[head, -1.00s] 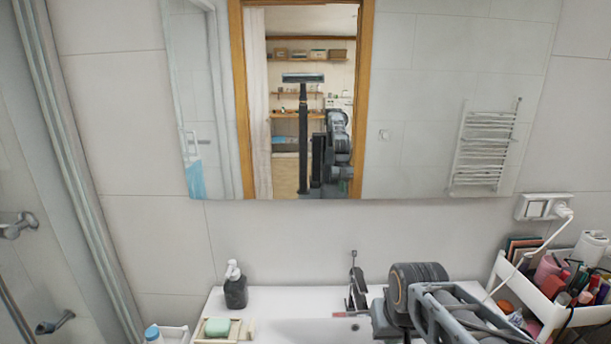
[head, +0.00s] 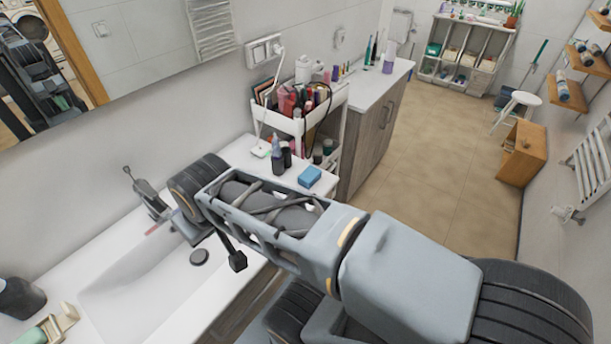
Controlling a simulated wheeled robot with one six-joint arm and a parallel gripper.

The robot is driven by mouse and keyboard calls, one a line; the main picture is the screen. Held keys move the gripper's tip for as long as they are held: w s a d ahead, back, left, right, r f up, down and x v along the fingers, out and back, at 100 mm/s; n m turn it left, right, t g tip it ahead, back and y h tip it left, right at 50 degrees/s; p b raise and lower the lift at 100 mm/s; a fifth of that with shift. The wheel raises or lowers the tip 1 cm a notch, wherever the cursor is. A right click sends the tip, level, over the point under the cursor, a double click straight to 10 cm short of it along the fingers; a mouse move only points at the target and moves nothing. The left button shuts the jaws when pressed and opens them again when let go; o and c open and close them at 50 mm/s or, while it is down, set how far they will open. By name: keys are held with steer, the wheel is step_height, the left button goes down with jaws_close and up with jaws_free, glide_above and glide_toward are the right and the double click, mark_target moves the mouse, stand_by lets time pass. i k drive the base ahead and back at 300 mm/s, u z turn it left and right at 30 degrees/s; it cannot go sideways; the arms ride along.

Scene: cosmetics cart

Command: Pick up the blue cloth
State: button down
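A small blue block-shaped item (head: 309,176), which could be the folded blue cloth, lies on the white counter just right of some dark bottles. It is small in view, so I cannot tell its material. My arm reaches across the picture from the lower right, and its end is over the sink, left of and nearer than the blue item. A dark tip (head: 237,261) hangs below the arm and may be part of my gripper. The fingers are not clear, and nothing shows held. The gripper is apart from the blue item.
A white cart (head: 318,124) full of cosmetics stands behind the blue item. Dark bottles (head: 279,158) stand close to its left. A faucet (head: 148,192) rises behind the sink (head: 130,275). A wooden cabinet (head: 378,125) stands further right, with open floor (head: 440,160) beyond.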

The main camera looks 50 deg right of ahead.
mark_target(311, 174)
steer(key=z, duration=0.55)
steer(key=k, duration=1.2)
steer(key=z, duration=1)
steer(key=i, duration=1.25)
steer(key=u, duration=0.55)
